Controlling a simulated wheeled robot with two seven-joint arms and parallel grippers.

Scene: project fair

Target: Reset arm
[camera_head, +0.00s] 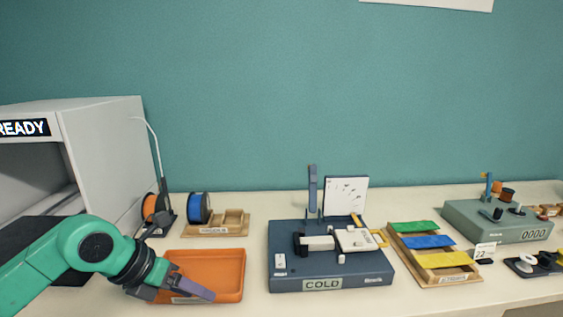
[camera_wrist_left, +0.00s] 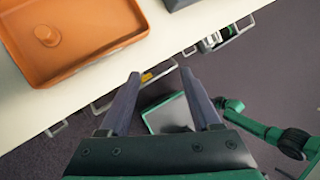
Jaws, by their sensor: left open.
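My green left arm comes in from the left in the head view. Its gripper (camera_head: 180,291) is at the front left of the table, in front of the orange tray (camera_head: 226,258) and overlapping its lower left in the picture. In the left wrist view the two fingers of the left gripper (camera_wrist_left: 166,92) are wide apart, with nothing between them. Beyond them are the table's front edge and the dark floor. The orange tray (camera_wrist_left: 92,47) is at the upper left there, with a small round orange knob or peg in it. My right gripper is not in view.
A grey cabinet marked READY (camera_head: 95,120) stands at the left. A dark blue device marked COLD (camera_head: 330,274) is right of the tray. A wooden rack of coloured strips (camera_head: 424,252) and a grey-green counter box (camera_head: 495,222) stand further right. Spools (camera_head: 199,208) stand behind.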

